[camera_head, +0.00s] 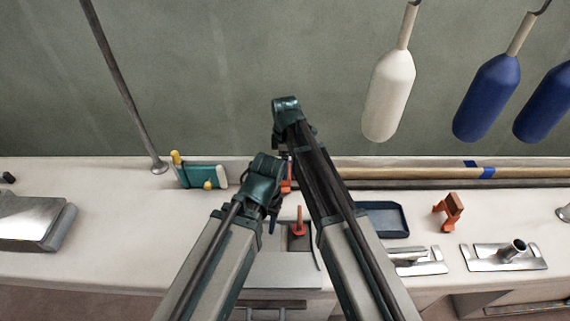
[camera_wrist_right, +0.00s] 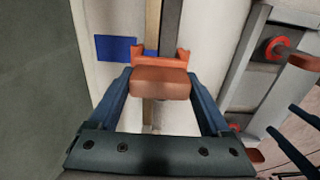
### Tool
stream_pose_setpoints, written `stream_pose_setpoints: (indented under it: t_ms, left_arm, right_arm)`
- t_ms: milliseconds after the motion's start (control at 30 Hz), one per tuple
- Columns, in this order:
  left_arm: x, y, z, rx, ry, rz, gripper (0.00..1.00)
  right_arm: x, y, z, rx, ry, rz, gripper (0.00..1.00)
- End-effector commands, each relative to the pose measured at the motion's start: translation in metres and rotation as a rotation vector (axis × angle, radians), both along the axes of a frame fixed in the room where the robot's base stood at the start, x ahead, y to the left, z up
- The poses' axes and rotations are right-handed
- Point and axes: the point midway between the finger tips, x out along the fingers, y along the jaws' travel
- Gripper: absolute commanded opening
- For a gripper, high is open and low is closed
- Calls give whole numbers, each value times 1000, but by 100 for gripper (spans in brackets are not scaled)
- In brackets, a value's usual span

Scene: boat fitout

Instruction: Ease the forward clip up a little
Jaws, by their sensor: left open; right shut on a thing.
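An orange clip (camera_wrist_right: 160,82) with a brown-orange block on its near side sits between the fingers of my right gripper (camera_wrist_right: 165,88), which is shut on it. A long wooden strip (camera_wrist_right: 152,30) and a grey strip (camera_wrist_right: 170,28) run beneath the clip; I cannot tell whether it is seated on them. In the head view, my right gripper (camera_head: 285,118) is over the bench's back edge, with an orange part (camera_head: 287,178) showing below it. My left gripper (camera_head: 264,178) is open and empty, nearer the front; its fingers (camera_wrist_right: 292,135) show at the right of the right wrist view.
A second orange clip (camera_head: 449,211) stands on the bench to the right. A red-knobbed fitting (camera_head: 299,230), a dark blue tray (camera_head: 385,220) and metal plates (camera_head: 505,258) are nearby. Teal tool case (camera_head: 207,176) is left. White (camera_head: 390,92) and blue fenders (camera_head: 487,98) hang behind.

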Motion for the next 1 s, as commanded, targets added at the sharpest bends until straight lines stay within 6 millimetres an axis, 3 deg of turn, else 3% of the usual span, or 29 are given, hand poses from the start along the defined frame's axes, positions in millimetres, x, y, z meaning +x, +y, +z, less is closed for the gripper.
stream_pose_setpoints:
  t_ms: [867, 900, 1000]
  left_arm:
    - [0, 0, 12, 0, 0, 0, 50]
    - [0, 0, 11, 0, 0, 0, 50]
    - [0, 0, 11, 0, 0, 0, 50]
  right_arm:
    - [1, 0, 12, 0, -2, 0, 0]
    - [1, 0, 11, 0, -2, 0, 85]
    - [1, 0, 11, 0, -2, 0, 100]
